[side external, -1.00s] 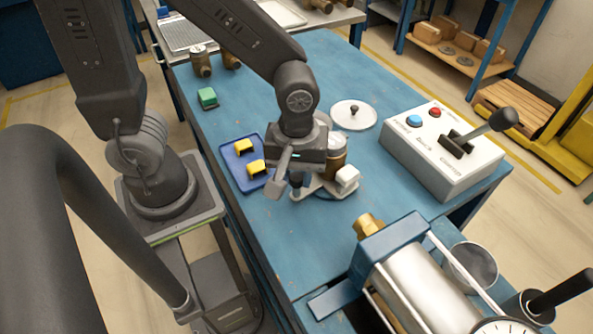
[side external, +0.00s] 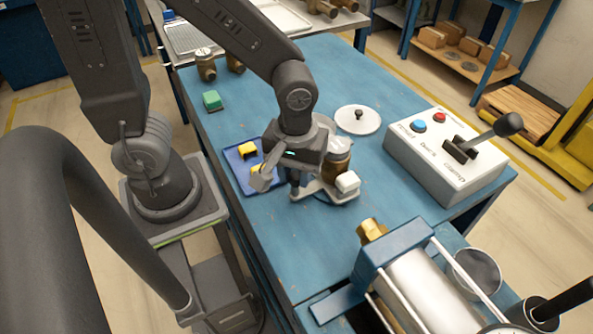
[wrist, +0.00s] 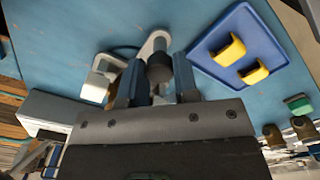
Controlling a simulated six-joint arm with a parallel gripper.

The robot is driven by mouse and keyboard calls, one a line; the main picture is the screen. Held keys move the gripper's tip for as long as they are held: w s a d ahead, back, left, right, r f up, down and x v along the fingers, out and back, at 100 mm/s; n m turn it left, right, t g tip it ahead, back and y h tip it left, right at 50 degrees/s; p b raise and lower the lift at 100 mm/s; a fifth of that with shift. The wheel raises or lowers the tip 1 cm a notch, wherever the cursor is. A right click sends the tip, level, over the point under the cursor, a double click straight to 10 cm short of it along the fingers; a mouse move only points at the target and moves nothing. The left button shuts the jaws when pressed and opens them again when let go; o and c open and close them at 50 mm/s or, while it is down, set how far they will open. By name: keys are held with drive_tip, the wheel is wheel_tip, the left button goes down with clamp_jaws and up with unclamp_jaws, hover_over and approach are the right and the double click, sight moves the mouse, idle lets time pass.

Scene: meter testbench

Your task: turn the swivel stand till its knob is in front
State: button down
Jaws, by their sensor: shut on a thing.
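The swivel stand (side external: 318,190) is a pale plate on the blue bench, with a brass meter body (side external: 338,163) and a white block (side external: 347,182) on it. In the wrist view, a pale arm of the stand (wrist: 155,42) reaches to its dark round knob (wrist: 159,70). My gripper (wrist: 157,66) has one finger on each side of the knob and is shut on it. In the side view, my gripper (side external: 280,180) is at the stand's left end and largely hides the knob. The white block (wrist: 96,86) shows left of the fingers in the wrist view.
A blue tray (side external: 232,168) with two yellow clips is close left of my gripper. A green block (side external: 212,100) lies farther back. A round lid (side external: 358,119) and a lever control box (side external: 440,160) stand to the right. A clamp rig (side external: 400,270) is in front.

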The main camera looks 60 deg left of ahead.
drive_tip(key=c, duration=0.9)
unclamp_jaws()
drive_tip(key=shift+o, duration=0.2)
drive_tip(key=shift+r, duration=0.1)
wheel_tip(320, 180, up, 14)
drive_tip(key=shift+a, duration=0.15)
drive_tip(key=s+a+m+t, duration=0.1)
drive_tip(key=a+m+t, duration=0.4)
drive_tip(key=a+m, duration=0.2)
drive_tip(key=shift+s+m+t, duration=0.3)
drive_tip(key=shift+s+m, duration=0.05)
drive_tip(key=shift+m, duration=0.55)
